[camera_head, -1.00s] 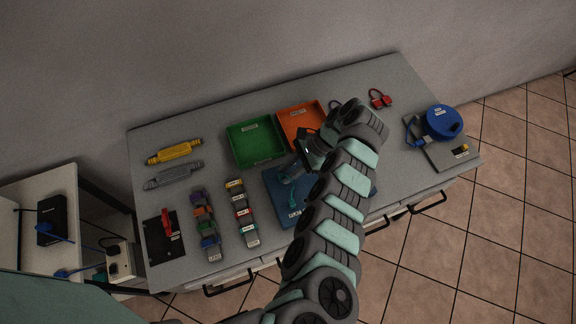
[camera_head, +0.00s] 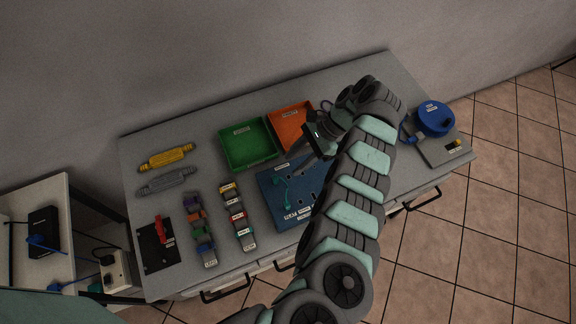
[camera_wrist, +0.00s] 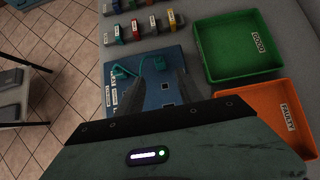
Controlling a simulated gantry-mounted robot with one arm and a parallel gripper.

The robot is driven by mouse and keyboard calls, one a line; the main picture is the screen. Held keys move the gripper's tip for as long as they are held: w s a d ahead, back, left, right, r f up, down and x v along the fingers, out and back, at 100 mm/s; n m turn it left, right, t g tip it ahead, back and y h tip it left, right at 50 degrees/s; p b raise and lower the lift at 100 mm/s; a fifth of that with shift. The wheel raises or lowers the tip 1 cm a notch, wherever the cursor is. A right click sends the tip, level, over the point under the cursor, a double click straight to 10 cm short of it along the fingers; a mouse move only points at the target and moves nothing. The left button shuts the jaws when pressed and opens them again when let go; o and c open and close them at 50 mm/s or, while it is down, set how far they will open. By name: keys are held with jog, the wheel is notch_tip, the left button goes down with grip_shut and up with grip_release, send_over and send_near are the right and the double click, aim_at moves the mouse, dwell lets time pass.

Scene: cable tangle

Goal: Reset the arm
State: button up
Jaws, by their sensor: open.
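My gripper (camera_head: 311,158) is open and empty above the right part of the blue board (camera_head: 268,186), near the orange tray. In the wrist view the two fingers (camera_wrist: 167,90) point down at the blue board (camera_wrist: 117,100), apart from each other. A teal cable piece (camera_head: 285,190) lies on the board, left of my fingers; it also shows in the wrist view (camera_wrist: 122,74). My arm hides the board's right side.
A green tray (camera_head: 222,152) and an orange tray (camera_head: 306,106) stand behind the board. Two rows of coloured clips (camera_head: 238,215) lie to its left. A blue reel (camera_head: 435,118) sits at the table's right end. Yellow (camera_head: 166,156) and grey (camera_head: 166,180) bars lie back left.

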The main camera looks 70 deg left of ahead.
jog(key=shift+v, duration=1.9)
